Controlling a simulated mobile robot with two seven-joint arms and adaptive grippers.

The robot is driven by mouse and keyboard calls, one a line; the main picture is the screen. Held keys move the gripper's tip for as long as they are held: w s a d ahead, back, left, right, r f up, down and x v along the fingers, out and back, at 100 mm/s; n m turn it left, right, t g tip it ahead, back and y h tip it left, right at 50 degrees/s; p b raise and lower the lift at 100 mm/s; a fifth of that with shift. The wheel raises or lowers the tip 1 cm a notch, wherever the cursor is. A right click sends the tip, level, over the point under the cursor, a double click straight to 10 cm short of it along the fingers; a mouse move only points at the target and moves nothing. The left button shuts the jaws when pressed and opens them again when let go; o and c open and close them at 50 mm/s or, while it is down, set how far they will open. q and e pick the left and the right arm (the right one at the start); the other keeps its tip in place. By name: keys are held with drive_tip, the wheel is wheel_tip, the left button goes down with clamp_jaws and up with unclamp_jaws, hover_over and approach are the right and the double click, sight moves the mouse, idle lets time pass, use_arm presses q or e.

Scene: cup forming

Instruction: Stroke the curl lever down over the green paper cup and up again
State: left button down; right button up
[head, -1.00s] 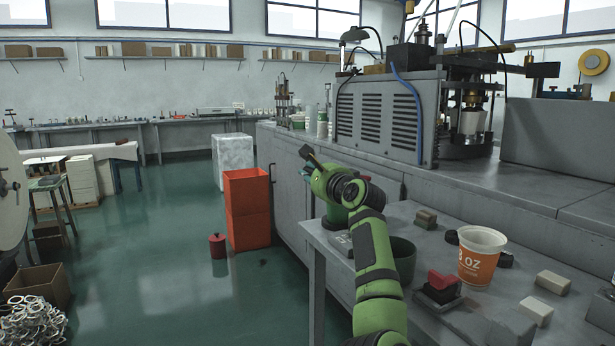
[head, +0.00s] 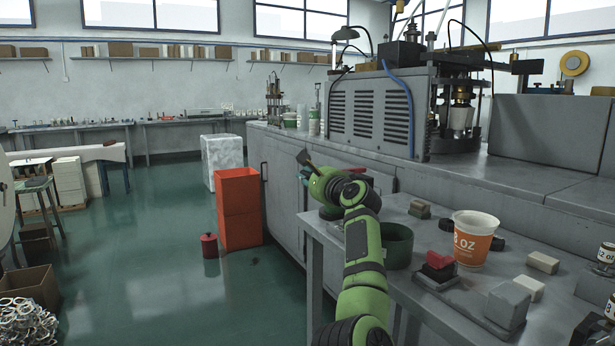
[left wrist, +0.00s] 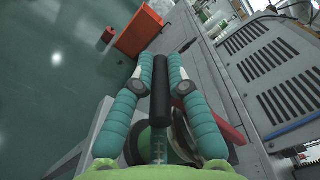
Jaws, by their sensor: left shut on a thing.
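My left gripper (head: 306,172) is at the end of the green arm, past the left edge of the bench in the head view. Its two teal fingers (left wrist: 160,78) are shut on a black cylindrical lever handle (left wrist: 160,98) in the left wrist view. The dark end of this lever (head: 305,158) sticks up beside the gripper in the head view. A round dark part shows behind the fingers in the wrist view, partly hidden. I cannot make out the green paper cup. My right gripper is not in view.
An orange and white paper cup (head: 475,240) stands on the bench (head: 445,305). A dark green round tub (head: 396,246), a red-topped block (head: 438,264) and small blocks stand nearby. A grey machine (head: 375,115) stands behind. An orange bin (head: 239,210) is on the floor.

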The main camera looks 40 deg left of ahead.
use_arm(q)
drive_tip(key=c, duration=1.2)
unclamp_jaws()
drive_tip(key=shift+s+a+f, duration=0.1)
drive_tip(key=shift+a, duration=0.1)
drive_tip(key=shift+c, duration=0.2)
drive_tip(key=shift+d, duration=0.4)
drive_tip(key=v, duration=1.1)
drive_tip(key=shift+s, duration=0.1)
